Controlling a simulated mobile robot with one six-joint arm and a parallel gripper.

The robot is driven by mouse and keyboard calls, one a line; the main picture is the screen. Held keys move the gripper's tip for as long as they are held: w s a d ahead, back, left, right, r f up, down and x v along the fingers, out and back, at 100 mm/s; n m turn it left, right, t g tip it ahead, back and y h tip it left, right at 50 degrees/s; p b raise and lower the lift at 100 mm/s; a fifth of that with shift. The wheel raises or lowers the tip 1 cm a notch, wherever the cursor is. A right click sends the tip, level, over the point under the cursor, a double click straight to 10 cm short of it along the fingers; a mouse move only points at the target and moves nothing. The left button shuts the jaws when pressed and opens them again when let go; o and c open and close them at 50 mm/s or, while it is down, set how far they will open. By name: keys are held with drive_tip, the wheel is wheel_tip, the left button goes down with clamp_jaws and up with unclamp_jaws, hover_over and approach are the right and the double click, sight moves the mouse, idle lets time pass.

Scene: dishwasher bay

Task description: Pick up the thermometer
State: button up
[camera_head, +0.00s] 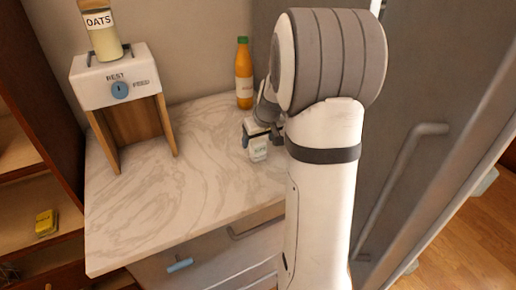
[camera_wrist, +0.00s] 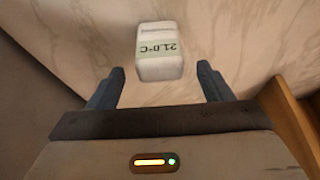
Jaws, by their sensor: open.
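The thermometer is a small white block with a pale green display reading 21.0°C. In the head view the thermometer (camera_head: 258,149) stands on the marble counter near its right side, beside my gripper (camera_head: 251,137), which is partly hidden by my arm. In the wrist view the thermometer (camera_wrist: 160,66) is ahead of the gap between the two fingers of my gripper (camera_wrist: 161,82), roughly centred, with its display text upside down. The fingers are open, one to each side, and no contact with the thermometer shows.
An orange bottle (camera_head: 244,74) stands behind the thermometer on the marble counter (camera_head: 190,190). A white dispenser (camera_head: 115,80) with a blue knob and an oats jar (camera_head: 101,38) is at the back left. A tall grey door (camera_head: 425,110) is at right. The counter's middle is clear.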

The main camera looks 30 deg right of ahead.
drive_tip(key=shift+x, duration=1)
drive_tip(key=shift+r, duration=0.1)
drive_tip(key=c, duration=1.1)
